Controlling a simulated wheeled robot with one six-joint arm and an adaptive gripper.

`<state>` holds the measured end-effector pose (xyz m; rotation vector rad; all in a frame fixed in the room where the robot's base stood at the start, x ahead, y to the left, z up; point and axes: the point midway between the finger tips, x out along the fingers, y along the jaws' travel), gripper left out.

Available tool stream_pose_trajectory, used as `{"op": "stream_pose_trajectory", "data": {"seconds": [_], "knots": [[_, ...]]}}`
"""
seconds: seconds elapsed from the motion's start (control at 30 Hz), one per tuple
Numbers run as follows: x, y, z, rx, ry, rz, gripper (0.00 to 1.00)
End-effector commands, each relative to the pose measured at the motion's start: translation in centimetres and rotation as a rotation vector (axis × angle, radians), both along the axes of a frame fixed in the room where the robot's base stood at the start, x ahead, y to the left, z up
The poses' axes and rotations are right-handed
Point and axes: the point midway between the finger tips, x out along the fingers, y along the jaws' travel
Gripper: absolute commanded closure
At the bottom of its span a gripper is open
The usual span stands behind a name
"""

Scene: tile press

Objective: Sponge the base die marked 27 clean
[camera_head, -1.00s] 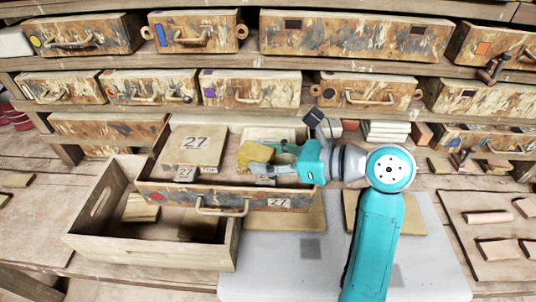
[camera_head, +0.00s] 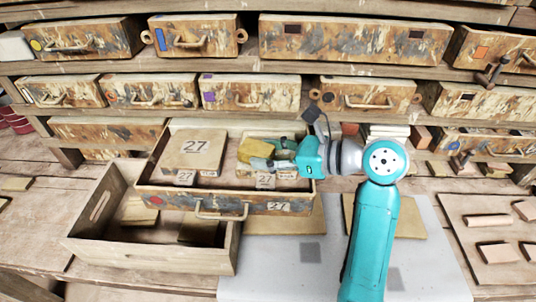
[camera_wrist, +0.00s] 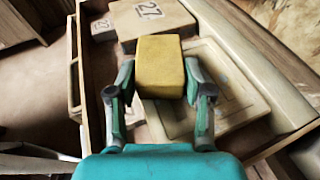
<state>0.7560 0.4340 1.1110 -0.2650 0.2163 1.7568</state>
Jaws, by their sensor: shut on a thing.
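My gripper (camera_head: 270,153) is shut on a yellow sponge (camera_head: 251,149) and holds it inside the open drawer (camera_head: 155,193). In the wrist view the sponge (camera_wrist: 161,66) sits between both fingers. A block marked 27 (camera_head: 194,148) lies in the drawer's left part, left of the sponge. A flat pale die with a raised rim (camera_wrist: 205,97) lies in the right part, under or behind the sponge. I cannot tell whether the sponge touches the die.
A wooden crate (camera_head: 80,240) with a few flat pieces inside stands at the front left, below the drawer. Closed drawers (camera_head: 250,91) fill the shelves behind. A board with several clay pieces (camera_head: 462,222) lies at the right. A grey mat (camera_head: 275,270) covers the front middle.

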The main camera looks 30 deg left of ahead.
Motion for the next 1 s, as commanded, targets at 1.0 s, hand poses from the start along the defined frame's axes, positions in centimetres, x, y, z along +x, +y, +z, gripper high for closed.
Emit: {"op": "stream_pose_trajectory", "data": {"seconds": [1.0], "knots": [[2.4, 1.5, -0.2, -0.002, 0.001, -0.001, 0.8]]}}
